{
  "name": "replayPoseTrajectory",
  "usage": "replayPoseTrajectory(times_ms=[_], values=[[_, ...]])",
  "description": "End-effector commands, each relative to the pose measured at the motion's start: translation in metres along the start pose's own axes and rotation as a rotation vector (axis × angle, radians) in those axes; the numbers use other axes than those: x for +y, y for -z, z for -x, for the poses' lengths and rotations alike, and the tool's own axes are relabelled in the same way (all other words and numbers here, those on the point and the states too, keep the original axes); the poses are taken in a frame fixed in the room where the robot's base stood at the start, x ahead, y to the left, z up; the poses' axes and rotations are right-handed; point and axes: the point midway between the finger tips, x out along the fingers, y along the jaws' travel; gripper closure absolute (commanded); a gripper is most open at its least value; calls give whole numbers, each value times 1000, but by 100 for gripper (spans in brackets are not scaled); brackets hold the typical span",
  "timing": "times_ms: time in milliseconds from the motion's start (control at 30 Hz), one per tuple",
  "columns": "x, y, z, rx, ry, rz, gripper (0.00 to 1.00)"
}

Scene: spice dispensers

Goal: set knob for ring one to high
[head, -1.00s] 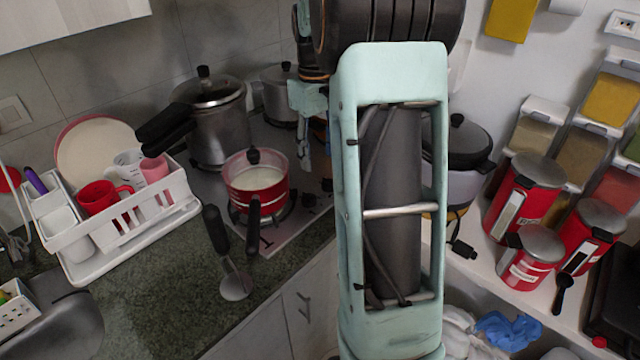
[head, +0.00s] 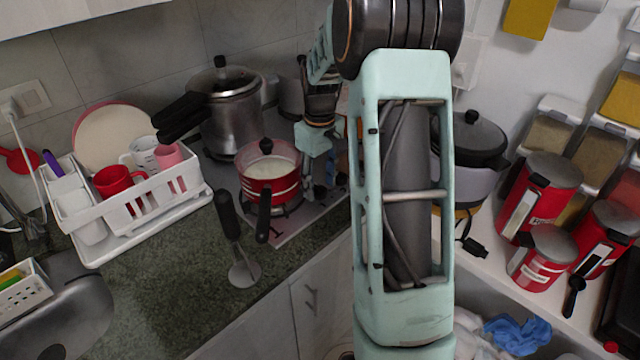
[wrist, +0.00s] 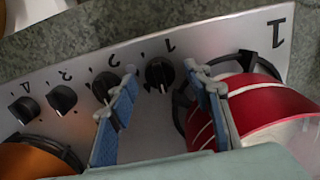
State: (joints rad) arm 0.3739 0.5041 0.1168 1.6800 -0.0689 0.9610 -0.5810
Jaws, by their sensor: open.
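The knob for ring one (wrist: 159,73) is black and round, with a "1" printed beside it on the steel stove panel (wrist: 150,130). My gripper (wrist: 161,70) is open and empty. In the wrist view its two blue-padded fingers lie on either side of this knob, with gaps showing between knob and fingers. I cannot tell how far above the panel the fingertips are. In the head view my gripper (head: 319,183) hangs over the stove, right of the red pot (head: 268,180), and the knob cannot be made out.
Further knobs (wrist: 106,86) run leftward along the panel in the wrist view. The red pot (wrist: 265,108) is close beside the right finger. An orange-brown pot (wrist: 25,158) is at lower left. A pressure cooker (head: 232,115) stands behind the red pot in the head view.

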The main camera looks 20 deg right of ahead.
Motion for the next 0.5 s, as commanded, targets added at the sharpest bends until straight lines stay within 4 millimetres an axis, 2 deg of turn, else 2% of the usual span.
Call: replayPoseTrajectory(times_ms=[333,500], values=[[0,0,-4,0,0,-1,54],[0,0,-4,0,0,-1,73]])
